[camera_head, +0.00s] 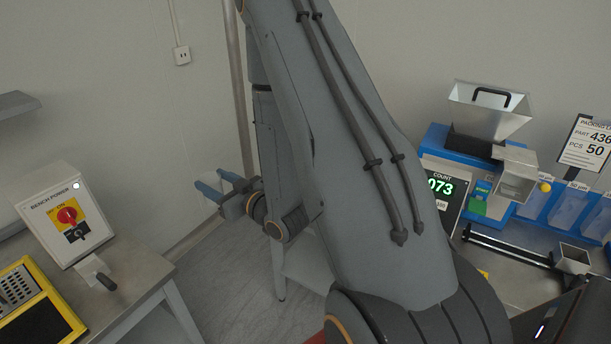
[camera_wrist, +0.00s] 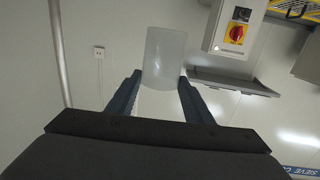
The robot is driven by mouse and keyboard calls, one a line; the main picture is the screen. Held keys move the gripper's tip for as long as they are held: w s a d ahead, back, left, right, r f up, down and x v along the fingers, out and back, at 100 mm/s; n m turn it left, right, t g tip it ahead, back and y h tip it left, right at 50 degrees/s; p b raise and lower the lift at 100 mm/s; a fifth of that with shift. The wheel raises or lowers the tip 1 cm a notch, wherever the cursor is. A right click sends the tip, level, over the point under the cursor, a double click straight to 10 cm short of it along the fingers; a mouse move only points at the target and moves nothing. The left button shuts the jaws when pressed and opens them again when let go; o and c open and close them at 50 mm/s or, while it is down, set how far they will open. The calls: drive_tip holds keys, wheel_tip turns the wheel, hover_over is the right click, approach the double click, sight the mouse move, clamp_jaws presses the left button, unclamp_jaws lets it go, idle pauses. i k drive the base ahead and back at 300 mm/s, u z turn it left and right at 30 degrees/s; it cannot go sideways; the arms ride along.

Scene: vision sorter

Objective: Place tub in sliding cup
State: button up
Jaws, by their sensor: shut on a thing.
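My gripper (camera_wrist: 161,82) is shut on a pale, translucent tub (camera_wrist: 165,52), which shows between the fingertips in the wrist view. In the head view my gripper (camera_head: 217,183) is left of centre, in the air between the two benches, with its blue fingers pointing left. The tub cannot be made out there against the pale wall. The sliding cup appears to be the small open metal cup (camera_head: 573,260) at the end of a dark rail on the right bench. It is far to the right of my gripper, and my arm stands between them.
A metal hopper (camera_head: 490,112) and spout (camera_head: 514,180) stand on the blue machine, behind a count display (camera_head: 441,188) reading 073. Blue bins (camera_head: 570,207) are at the right. A bench power box (camera_head: 60,215) stands on the left bench. Floor shows between the benches.

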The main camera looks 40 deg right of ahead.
sight(568, 262)
drive_tip(key=z, duration=3.25)
drive_tip(key=k, duration=0.2)
drive_tip(key=u, duration=0.85)
drive_tip(key=i, duration=0.5)
